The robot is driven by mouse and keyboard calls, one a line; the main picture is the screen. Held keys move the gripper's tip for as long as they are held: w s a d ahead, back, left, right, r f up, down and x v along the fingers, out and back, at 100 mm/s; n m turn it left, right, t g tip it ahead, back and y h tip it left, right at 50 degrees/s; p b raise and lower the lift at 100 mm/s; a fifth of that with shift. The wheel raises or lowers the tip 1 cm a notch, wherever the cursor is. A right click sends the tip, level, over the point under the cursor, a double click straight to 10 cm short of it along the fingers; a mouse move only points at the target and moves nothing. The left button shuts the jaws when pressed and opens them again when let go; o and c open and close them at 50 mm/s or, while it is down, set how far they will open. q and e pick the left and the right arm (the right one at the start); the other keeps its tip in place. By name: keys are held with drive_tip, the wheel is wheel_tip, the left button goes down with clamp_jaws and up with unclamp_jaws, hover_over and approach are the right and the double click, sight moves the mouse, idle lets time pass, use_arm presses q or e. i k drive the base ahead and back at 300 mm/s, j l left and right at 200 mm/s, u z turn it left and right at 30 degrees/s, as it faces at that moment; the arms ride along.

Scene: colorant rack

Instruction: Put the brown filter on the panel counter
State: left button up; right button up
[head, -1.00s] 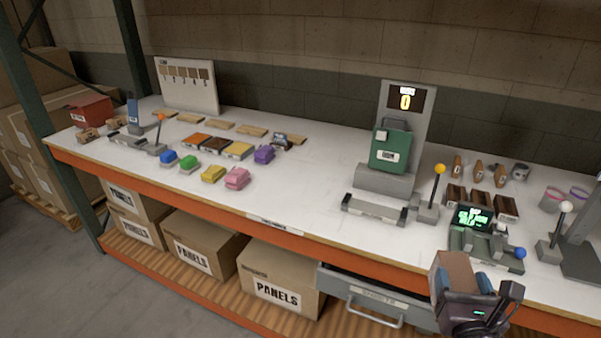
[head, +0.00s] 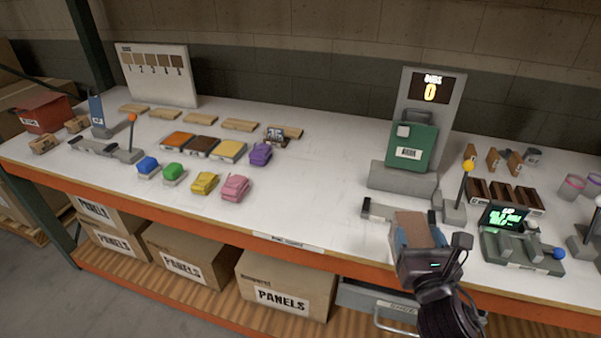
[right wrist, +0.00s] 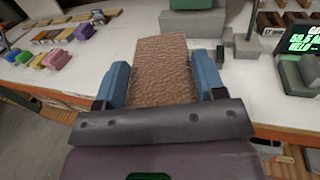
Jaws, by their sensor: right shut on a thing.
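The brown filter (head: 410,228) is a flat, rough-textured brown piece. My right gripper (head: 418,242) is shut on it and holds it at the table's front edge, in front of the grey stand. In the right wrist view the filter (right wrist: 163,70) sits between the two blue fingers (right wrist: 163,88) and reaches forward over the white top. The likely panel counter is a grey stand (head: 402,181) with a display reading 0 (head: 430,91) and a green box (head: 412,143) on it. The filter partly hides the low grey bar before the stand. My left gripper is out of view.
A yellow-knobbed lever (head: 467,168) stands right of the filter. Further right is a device with a green-lit screen (head: 505,218). Coloured blocks, such as a pink one (head: 235,187), lie to the left. The white top (head: 310,195) between them and the stand is clear.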

sight(307, 195)
drive_tip(key=i+j, duration=0.3)
drive_tip(key=j, duration=0.15)
drive_tip(key=i+j, duration=0.35)
drive_tip(key=j, duration=0.1)
